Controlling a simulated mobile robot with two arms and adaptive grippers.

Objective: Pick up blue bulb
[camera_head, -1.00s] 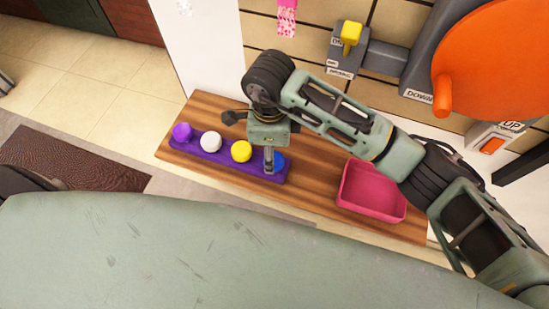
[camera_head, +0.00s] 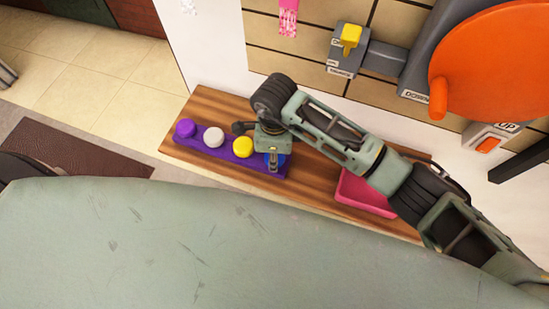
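The blue bulb (camera_head: 284,160) sits at the right end of a purple tray (camera_head: 200,147) on the wooden shelf and is partly hidden by my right gripper. My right gripper (camera_head: 272,163) points down over that end, its fingers overlapping the bulb in the picture. I cannot tell whether the fingers are around the bulb or beside it, or whether they are open. A yellow bulb (camera_head: 240,145), a white bulb (camera_head: 213,137) and a purple bulb (camera_head: 185,128) stand in the same tray to the left. My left gripper is not in view.
A pink bin (camera_head: 362,195) stands on the right of the wooden shelf (camera_head: 215,105), partly behind my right arm. On the wall are a yellow-handled switch (camera_head: 350,40), an orange wheel (camera_head: 490,60) and an orange button (camera_head: 488,145). Bare wood lies between tray and bin.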

